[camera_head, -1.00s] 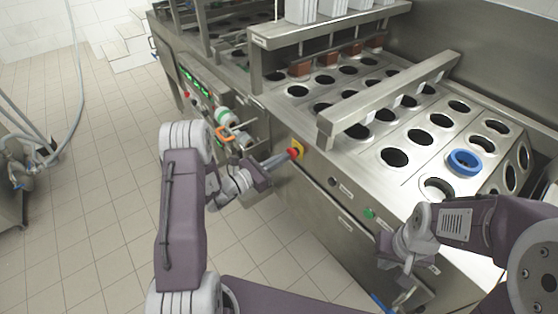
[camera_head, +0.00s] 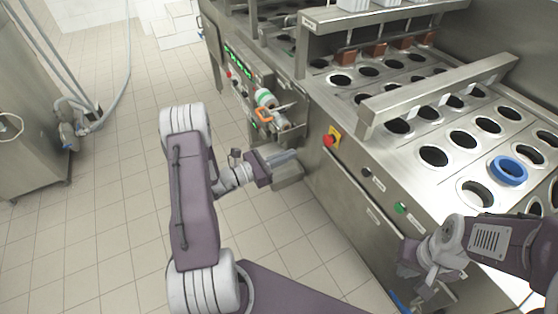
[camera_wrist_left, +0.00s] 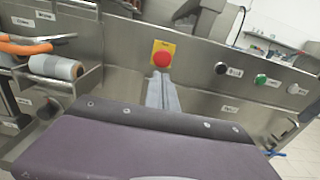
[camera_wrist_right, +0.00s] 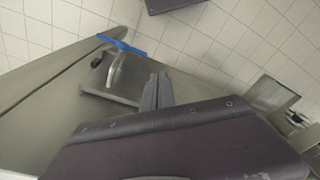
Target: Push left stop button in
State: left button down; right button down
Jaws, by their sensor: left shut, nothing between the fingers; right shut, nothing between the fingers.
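The left stop button is a red round button (camera_head: 328,141) on a yellow plate (camera_head: 336,133) on the front of the steel machine. In the left wrist view the red button (camera_wrist_left: 161,59) shows just beyond the fingertips. My left gripper (camera_head: 296,154) is shut and empty, its fingers aimed toward the button. In the head view a gap shows between its fingertips and the button. The left wrist view shows its shut fingers (camera_wrist_left: 161,77) just below the button. My right gripper (camera_wrist_right: 158,76) is shut and empty, low near the machine's right front.
A black button (camera_head: 367,172) and a green button (camera_head: 400,207) are right of the stop button. An orange-handled part (camera_head: 263,115) and a roll (camera_head: 265,97) stick out at left. A blue handle (camera_wrist_right: 122,44) is near my right gripper.

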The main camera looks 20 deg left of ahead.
pick_arm(q)
jog(key=v, duration=0.3)
jog(key=shift+s+d, duration=0.1)
pick_arm(e)
jog(key=shift+s, duration=0.1)
pick_arm(q)
jog(key=shift+s+r, duration=0.1)
pick_arm(e)
jog(key=shift+s, duration=0.1)
